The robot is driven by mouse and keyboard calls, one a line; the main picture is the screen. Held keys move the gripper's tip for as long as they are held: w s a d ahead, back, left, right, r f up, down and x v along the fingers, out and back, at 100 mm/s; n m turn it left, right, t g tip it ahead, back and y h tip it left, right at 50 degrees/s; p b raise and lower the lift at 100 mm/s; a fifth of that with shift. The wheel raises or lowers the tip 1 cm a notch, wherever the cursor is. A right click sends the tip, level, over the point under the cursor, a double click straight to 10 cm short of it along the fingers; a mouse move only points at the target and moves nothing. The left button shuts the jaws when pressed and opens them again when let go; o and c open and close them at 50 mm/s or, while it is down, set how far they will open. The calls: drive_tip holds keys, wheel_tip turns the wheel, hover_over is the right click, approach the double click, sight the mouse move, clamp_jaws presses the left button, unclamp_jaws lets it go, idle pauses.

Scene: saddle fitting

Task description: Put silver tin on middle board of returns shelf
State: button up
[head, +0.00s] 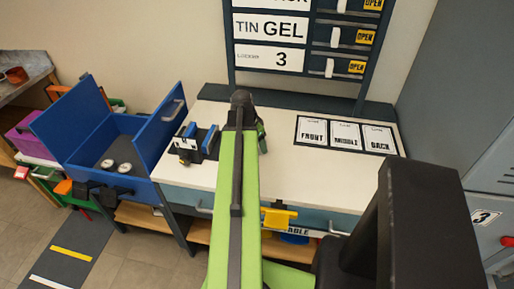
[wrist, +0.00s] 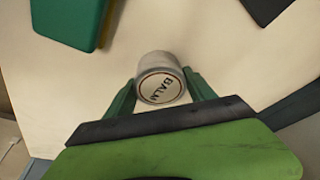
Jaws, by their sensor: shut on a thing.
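My gripper (wrist: 160,84) is shut on a silver-grey round tin (wrist: 157,62), with one green finger on each side of it. The tin's pale lid faces the wrist camera and carries the word BALM, upside down. White bench top shows around the tin; I cannot tell whether the tin touches it. In the head view my arm hides the tin and most of my gripper over the white bench (head: 300,170). I cannot make out a returns shelf with a middle board in either view.
Cards marked FRONT, MIDDLE and BACK (head: 345,135) lie on the bench's right side. A sign board (head: 270,28) reads TIN GEL and locker 3. A blue box (head: 125,125) with two round tins stands left. A blue-and-black fixture (head: 197,142) sits on the bench. Grey lockers (head: 455,90) stand right.

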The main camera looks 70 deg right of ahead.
drive_tip(key=shift+f, duration=0.15)
drive_tip(key=o, duration=1.6)
drive_tip(key=shift+r, duration=0.2)
drive_tip(key=p+v, duration=1.1)
drive_tip(key=v, duration=0.1)
drive_tip(key=shift+r+p, duration=0.15)
drive_tip(key=shift+p, duration=0.2)
